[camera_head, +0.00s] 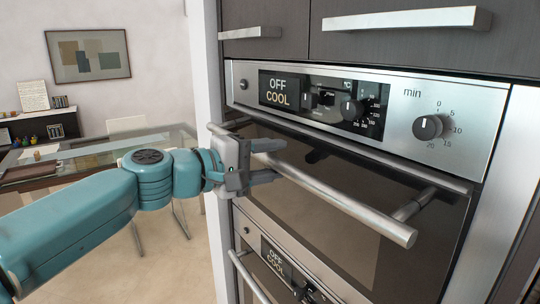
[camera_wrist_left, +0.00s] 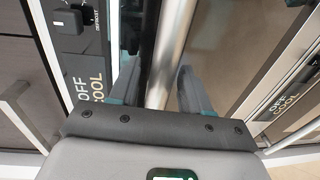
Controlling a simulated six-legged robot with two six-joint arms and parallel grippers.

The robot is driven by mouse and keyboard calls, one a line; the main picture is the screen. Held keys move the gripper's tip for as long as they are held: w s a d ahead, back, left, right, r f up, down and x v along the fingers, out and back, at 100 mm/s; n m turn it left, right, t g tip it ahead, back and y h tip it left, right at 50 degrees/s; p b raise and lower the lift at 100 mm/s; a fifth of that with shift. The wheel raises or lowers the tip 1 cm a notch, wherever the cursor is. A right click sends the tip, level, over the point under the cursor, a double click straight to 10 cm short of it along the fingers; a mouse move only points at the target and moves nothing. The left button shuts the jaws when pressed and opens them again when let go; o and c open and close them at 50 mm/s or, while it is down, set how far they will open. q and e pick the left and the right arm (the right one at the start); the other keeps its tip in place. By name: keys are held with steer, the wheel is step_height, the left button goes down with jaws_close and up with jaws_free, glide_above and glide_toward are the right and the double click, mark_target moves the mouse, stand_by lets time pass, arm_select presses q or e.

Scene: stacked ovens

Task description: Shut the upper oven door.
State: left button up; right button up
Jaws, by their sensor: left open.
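The upper oven door (camera_head: 345,215) is a dark glass panel below the upper control panel. It looks close to its frame, but I cannot tell whether it is fully shut. Its round metal handle bar (camera_head: 350,204) runs along the front. My left gripper (camera_head: 277,161) is open at the left part of this bar. In the left wrist view the handle bar (camera_wrist_left: 173,45) runs between the two open fingers of my left gripper (camera_wrist_left: 158,85), with no clear grip on it. My right gripper is not in view.
The control panel (camera_head: 365,112) with knobs and an "OFF COOL" display is above the door. The lower oven (camera_head: 290,268) is below it. Cabinet handles (camera_head: 405,18) stick out above. A glass table (camera_head: 100,155) stands at the left, with open floor between.

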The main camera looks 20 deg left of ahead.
mark_target(294, 150)
arm_select(q)
jaws_close()
steer(key=shift+w+d+r+p, duration=0.3)
steer(key=shift+w+d, duration=0.2)
steer(key=shift+w, duration=0.1)
steer(key=shift+w+d+r+p, duration=0.25)
steer(key=shift+w+d, duration=0.25)
steer(key=shift+w, duration=0.1)
steer(key=shift+a, duration=0.1)
steer(key=shift+c, duration=0.2)
jaws_free()
steer(key=shift+o, duration=0.2)
steer(key=shift+w+d+f, duration=0.1)
steer(key=shift+w+d, duration=0.1)
steer(key=b+v, duration=0.4)
steer(key=v, duration=1.2)
steer(key=shift+s+b, duration=0.2)
steer(key=shift+b, duration=0.1)
